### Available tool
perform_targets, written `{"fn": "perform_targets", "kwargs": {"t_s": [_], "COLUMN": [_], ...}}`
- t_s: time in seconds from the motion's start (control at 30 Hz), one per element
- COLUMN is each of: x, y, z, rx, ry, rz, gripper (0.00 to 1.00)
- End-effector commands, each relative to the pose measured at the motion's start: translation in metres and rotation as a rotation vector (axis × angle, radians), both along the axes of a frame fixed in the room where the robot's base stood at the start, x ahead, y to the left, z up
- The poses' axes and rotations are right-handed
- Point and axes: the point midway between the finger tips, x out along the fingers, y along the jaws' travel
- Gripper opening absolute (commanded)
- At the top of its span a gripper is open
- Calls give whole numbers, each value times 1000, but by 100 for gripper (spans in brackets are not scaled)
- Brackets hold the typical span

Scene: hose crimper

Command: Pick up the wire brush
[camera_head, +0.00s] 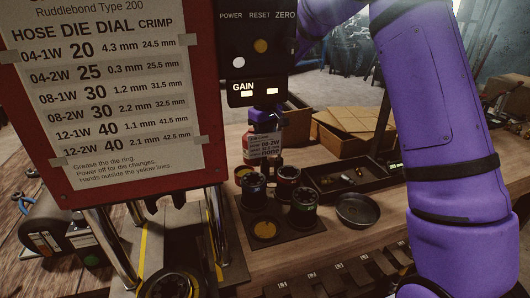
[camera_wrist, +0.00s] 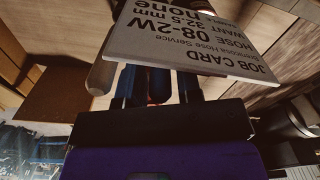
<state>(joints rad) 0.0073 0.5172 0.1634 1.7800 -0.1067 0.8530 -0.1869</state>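I cannot make out a wire brush for certain in either view. A purple part of my wrist (camera_head: 297,126) shows behind the control box in the head view. My gripper's fingertips are hidden there by the box and the job card (camera_head: 265,146). In the wrist view the job card (camera_wrist: 200,40) is close and upside down, covering the area ahead of my gripper. Dark blue upright shapes and a rounded grey-brown piece (camera_wrist: 101,77) show below the card. I cannot tell whether my gripper is open or holds anything.
Die cups stand on a dark mat (camera_head: 296,236), with a round metal dish (camera_head: 357,209) to their right. A dark tray (camera_head: 322,188) with small parts lies behind. Cardboard boxes (camera_head: 345,125) stand further back. The crimper's chart (camera_head: 100,90) and control box (camera_head: 252,50) block the left.

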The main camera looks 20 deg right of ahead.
Motion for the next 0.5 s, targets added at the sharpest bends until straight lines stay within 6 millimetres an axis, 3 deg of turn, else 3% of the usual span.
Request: {"fn": "perform_targets", "kwargs": {"t_s": [0.07, 0.1, 0.23, 0.5], "x": [0, 0, 0, 0], "y": [0, 0, 0, 0], "z": [0, 0, 0, 1], "rx": [0, 0, 0, 0], "ry": [0, 0, 0, 0], "rz": [0, 0, 0, 0], "gripper": [32, 28, 0, 0]}}
